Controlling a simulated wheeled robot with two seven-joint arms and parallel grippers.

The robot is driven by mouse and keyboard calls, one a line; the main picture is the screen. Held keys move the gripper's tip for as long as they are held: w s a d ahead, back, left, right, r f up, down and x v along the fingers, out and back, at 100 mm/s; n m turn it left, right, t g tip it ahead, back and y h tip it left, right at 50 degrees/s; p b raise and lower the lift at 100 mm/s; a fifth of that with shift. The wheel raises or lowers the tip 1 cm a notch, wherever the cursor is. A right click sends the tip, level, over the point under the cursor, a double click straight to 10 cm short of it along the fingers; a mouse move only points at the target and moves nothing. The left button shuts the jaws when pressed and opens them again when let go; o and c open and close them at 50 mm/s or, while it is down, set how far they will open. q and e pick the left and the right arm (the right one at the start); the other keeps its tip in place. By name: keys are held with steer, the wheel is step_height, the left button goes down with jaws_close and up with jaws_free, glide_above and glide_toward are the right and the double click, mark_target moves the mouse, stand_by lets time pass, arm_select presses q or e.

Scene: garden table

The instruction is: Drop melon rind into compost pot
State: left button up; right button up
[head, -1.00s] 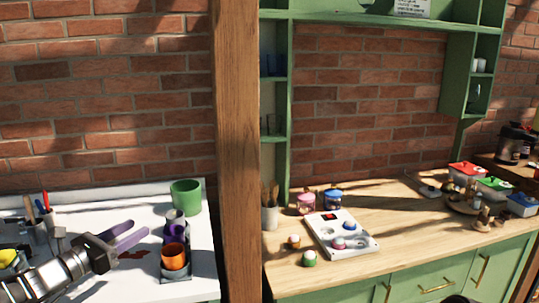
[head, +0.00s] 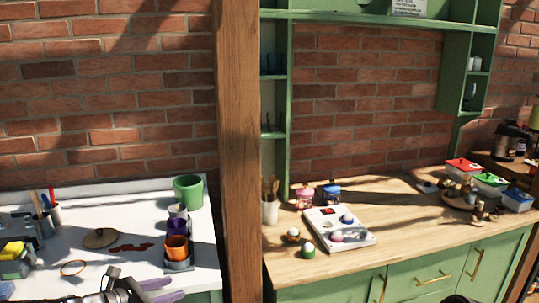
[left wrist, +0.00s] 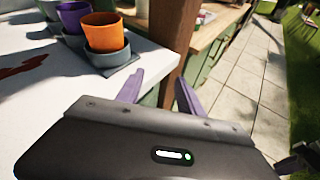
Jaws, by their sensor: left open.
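A green pot (head: 188,191), which may be the compost pot, stands upright at the back right of the white table. I cannot make out a melon rind in either view. My left gripper (head: 163,290) is at the table's front edge, at the bottom of the head view, in front of the small pots. In the left wrist view its purple fingers (left wrist: 158,90) are apart with nothing between them, beside the table's corner. My right gripper cannot be identified in these frames.
Small pots, including an orange pot (head: 177,248), stand in a grey tray (head: 180,266) near the table's right edge. A round brown disc (head: 100,238), an orange ring (head: 73,268) and a tool cup (head: 51,215) are farther left. A wooden post (head: 238,150) separates the counters.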

arm_select(q)
steer(key=s+d+f+m+g+y, duration=0.1)
steer(key=s+d+f+m+g, duration=0.4)
steer(key=s+f, duration=0.5)
steer(key=s+d+f+m+g+y, duration=0.25)
steer(key=s+d+f+m, duration=0.35)
steer(key=f, duration=0.8)
steer(key=s+d+f+m+g, duration=0.1)
steer(key=s+d+f+m, duration=0.3)
steer(key=s+m, duration=0.3)
steer(key=s+d+f+m+g, duration=0.1)
steer(key=s+d+f+m, duration=0.3)
steer(key=s+m, duration=0.3)
steer(key=s+y, duration=0.1)
steer(key=s, duration=0.4)
steer(key=shift+f+g, duration=0.15)
steer(key=shift+g, duration=0.2)
